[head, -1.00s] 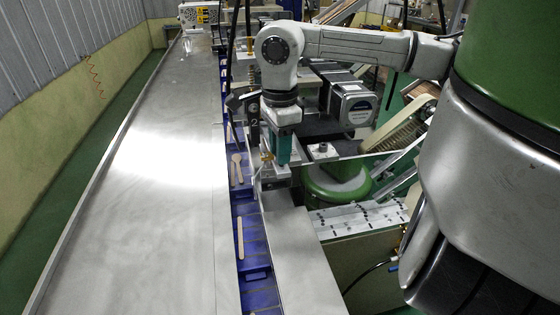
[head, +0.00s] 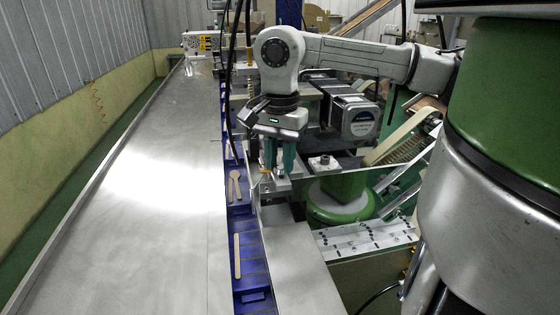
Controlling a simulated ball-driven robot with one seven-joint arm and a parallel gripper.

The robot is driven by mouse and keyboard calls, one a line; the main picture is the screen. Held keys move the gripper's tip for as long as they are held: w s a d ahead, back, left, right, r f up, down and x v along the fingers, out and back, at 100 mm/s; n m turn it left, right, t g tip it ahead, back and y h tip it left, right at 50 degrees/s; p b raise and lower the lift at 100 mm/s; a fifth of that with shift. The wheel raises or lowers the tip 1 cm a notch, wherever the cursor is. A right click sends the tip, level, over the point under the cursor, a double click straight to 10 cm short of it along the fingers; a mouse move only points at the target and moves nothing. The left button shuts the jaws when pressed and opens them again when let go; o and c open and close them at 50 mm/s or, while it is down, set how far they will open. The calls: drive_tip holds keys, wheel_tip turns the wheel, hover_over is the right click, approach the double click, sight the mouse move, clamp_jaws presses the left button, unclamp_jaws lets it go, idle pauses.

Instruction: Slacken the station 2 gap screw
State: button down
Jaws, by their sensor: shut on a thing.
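My gripper (head: 278,168) points straight down at the station beside the blue conveyor. Its two teal fingers stand side by side with a narrow gap between them. The fingertips are shut on the station 2 gap screw, which is mostly hidden between and behind them. A small brass-coloured bit (head: 266,171) shows at the left fingertip. The station number plate cannot be read from here.
The blue conveyor (head: 245,216) carries several wooden sticks, including a spoon-shaped one (head: 234,184). A long steel table (head: 130,215) lies left. A dark motor (head: 355,118) and a green pedestal (head: 340,207) stand right of my gripper. A black cable hangs close to its left.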

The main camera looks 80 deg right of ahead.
sight(280, 166)
idle(0.3)
drive_tip(key=c, duration=0.9)
unclamp_jaws()
drive_tip(key=shift+o, duration=0.2)
wheel_tip(280, 166, up, 11)
drive_tip(key=shift+f, duration=0.1)
